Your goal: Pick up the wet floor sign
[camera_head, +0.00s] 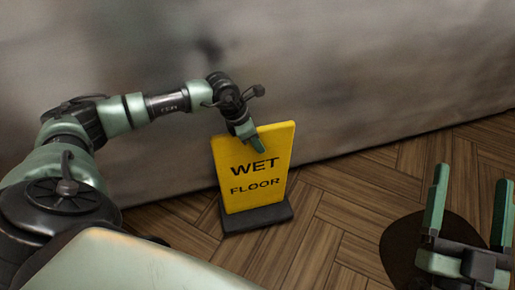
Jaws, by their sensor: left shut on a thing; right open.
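The wet floor sign (254,197) is a yellow upright panel with black "WET FLOOR" lettering on a dark base (257,217). It stands near the middle of the head view, in front of the wall. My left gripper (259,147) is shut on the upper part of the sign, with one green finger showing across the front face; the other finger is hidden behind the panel. I cannot tell for certain whether the base touches the floor. My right gripper (469,212) is open and empty at the lower right, apart from the sign.
A grey, stained wall (360,70) runs behind the sign. The wooden herringbone floor (330,215) is clear to the right of the sign. A dark round patch lies under my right gripper.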

